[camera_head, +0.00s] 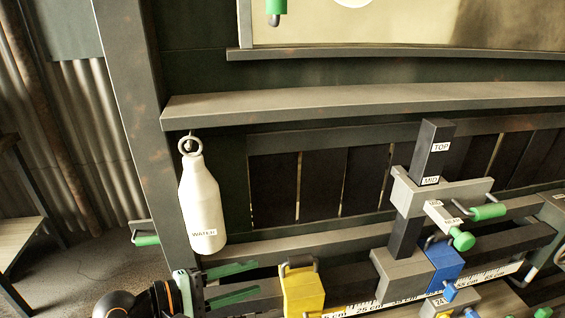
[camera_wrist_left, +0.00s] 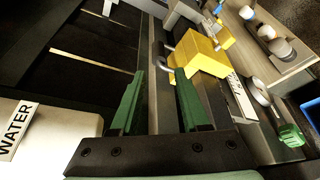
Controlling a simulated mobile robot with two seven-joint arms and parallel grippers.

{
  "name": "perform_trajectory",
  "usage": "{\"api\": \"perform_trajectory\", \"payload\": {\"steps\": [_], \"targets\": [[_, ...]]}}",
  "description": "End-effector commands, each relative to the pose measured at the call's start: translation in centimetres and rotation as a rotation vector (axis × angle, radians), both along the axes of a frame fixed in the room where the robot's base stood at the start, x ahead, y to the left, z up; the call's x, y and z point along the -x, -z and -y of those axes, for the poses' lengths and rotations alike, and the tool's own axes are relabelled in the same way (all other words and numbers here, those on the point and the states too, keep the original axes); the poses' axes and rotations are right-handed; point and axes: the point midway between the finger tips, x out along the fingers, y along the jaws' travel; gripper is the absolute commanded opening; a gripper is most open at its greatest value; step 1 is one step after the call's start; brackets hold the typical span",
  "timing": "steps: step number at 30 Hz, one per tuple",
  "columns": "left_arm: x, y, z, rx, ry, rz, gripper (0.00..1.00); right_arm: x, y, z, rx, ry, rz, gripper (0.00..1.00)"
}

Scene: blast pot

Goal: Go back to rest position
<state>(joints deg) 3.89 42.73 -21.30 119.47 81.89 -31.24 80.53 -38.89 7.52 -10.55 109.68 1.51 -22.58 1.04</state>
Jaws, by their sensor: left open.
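My left gripper (camera_head: 236,282) is at the bottom left of the head view, its green fingers spread apart with nothing between them. In the left wrist view the two green fingers (camera_wrist_left: 158,100) are also apart and empty. The white bottle marked WATER (camera_head: 203,205) hangs by its ring just above and left of the gripper, and the two look apart. The bottle also shows at the left of the wrist view (camera_wrist_left: 40,140). A yellow block with a handle (camera_head: 302,290) is to the right of the gripper. My right gripper does not show in either view.
A grey shelf (camera_head: 350,104) runs above the bottle. An upright post marked TOP and MID (camera_head: 432,155) with green-handled clamps stands at right. A blue block (camera_head: 443,265) and a centimetre scale (camera_head: 375,308) are below it. A slatted dark panel lies behind.

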Motion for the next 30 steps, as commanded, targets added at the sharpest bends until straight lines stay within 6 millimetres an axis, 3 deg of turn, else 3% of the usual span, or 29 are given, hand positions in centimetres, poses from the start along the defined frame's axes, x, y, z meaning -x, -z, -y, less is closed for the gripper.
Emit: {"api": "perform_trajectory", "payload": {"steps": [5, 8, 11, 18, 29, 30], "targets": [[3.0, 3.0, 1.7, -0.211, 0.098, 0.139, 0.46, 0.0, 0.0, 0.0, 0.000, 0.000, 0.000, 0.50], [5.5, 6.0, 2.2, -0.449, 0.192, 0.277, 0.46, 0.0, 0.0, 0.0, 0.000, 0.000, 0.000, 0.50], [7.9, 9.0, 1.5, -0.713, 0.291, 0.394, 0.46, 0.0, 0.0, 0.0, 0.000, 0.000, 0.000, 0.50], [12.6, 13.8, -3.4, -1.217, 0.527, 0.462, 0.46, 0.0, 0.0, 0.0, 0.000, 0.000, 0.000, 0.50], [19.8, 16.3, -10.6, -1.574, 0.859, 0.295, 0.46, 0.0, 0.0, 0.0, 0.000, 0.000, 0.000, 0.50], [19.6, 16.7, -10.7, -1.584, 0.861, 0.304, 0.46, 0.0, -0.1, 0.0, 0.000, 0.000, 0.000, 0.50]]}}
